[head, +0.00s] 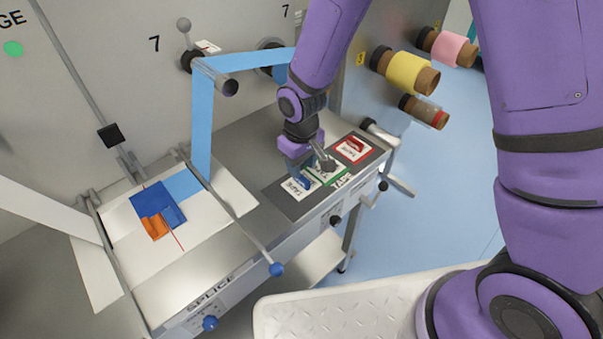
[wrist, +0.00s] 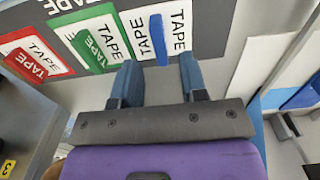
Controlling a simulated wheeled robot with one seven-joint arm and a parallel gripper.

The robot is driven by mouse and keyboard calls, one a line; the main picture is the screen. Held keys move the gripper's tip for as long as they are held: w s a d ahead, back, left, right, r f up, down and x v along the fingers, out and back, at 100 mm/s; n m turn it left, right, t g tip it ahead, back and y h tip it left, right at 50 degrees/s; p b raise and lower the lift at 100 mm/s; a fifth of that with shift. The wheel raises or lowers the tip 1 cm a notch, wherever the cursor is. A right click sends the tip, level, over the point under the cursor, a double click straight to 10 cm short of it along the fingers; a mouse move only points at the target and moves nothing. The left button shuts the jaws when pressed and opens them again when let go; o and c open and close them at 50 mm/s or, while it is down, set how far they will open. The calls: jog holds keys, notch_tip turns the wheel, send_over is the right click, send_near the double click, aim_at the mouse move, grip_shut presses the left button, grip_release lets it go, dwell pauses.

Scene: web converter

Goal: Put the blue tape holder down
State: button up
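The blue tape holder (head: 303,181) is a small blue piece on the white TAPE card at the near left end of the dark grey mat (head: 283,199). In the wrist view the blue tape holder (wrist: 157,38) stands on its card, just beyond my fingertips. My gripper (wrist: 159,64) is open, with clear gaps between its blue-grey fingers and the holder. In the head view my gripper (head: 298,168) is low over the mat and hides part of the cards.
A green card (head: 327,172) and a red card (head: 355,149) with their own tape holders lie beside it. The splice table (head: 225,210) to the left holds a blue web strip and blue and orange pieces. A knobbed lever (head: 276,269) sticks out in front.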

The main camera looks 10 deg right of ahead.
aim_at(302, 176)
notch_tip(302, 176, up, 8)
jog(key=shift+f, duration=0.25)
jog(key=s+d+r+m+t, duration=0.2)
jog(key=s+d+r, duration=0.3)
jog(key=d+r, duration=0.5)
jog(key=s+d+r+m+t, duration=0.25)
jog(key=s+d+r, duration=0.25)
jog(key=d+r, duration=0.5)
jog(key=s+d+r+m, duration=0.2)
jog(key=s+r, duration=0.4)
jog(key=s, duration=0.3)
jog(key=shift+s+d+t, duration=0.3)
jog(key=shift+d+t, duration=0.05)
jog(key=shift+d, duration=0.15)
